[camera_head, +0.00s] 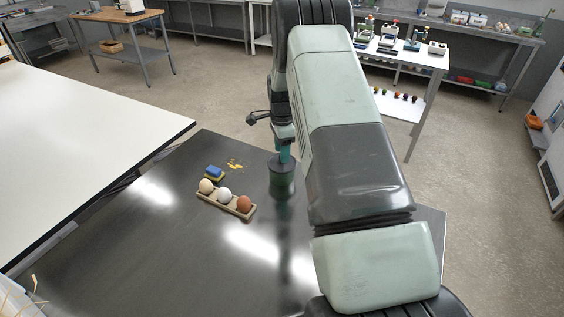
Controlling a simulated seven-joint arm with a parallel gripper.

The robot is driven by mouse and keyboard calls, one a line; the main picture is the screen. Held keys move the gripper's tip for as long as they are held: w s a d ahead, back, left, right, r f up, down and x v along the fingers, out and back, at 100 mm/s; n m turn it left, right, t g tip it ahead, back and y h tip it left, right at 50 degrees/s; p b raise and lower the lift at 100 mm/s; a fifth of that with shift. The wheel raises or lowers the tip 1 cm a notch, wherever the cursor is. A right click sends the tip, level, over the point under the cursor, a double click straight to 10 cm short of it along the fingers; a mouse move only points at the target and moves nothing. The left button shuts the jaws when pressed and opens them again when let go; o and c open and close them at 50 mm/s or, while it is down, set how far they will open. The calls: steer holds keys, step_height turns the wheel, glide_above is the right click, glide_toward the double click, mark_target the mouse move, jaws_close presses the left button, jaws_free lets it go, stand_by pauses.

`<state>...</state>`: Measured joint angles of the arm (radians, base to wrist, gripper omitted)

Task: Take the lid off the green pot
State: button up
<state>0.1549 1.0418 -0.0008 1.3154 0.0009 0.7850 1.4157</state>
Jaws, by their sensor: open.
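The green pot (282,185) stands on the dark, shiny table, just left of my arm. A dark round lid (276,165) sits on its top or just above it; I cannot tell if they touch. My gripper (285,153) points down directly over the middle of the lid, with its teal end at the lid's centre. It is open. The fingertips and any lid knob are too small to make out clearly. My arm covers the area right of the pot.
A wooden holder (223,207) with three eggs lies left of the pot. The dark table's (130,250) front left is mostly clear. A white table (75,145) adjoins at left.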

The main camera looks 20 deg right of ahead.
steer(key=shift+f, duration=0.75)
steer(key=shift+c, duration=0.4)
jaws_close()
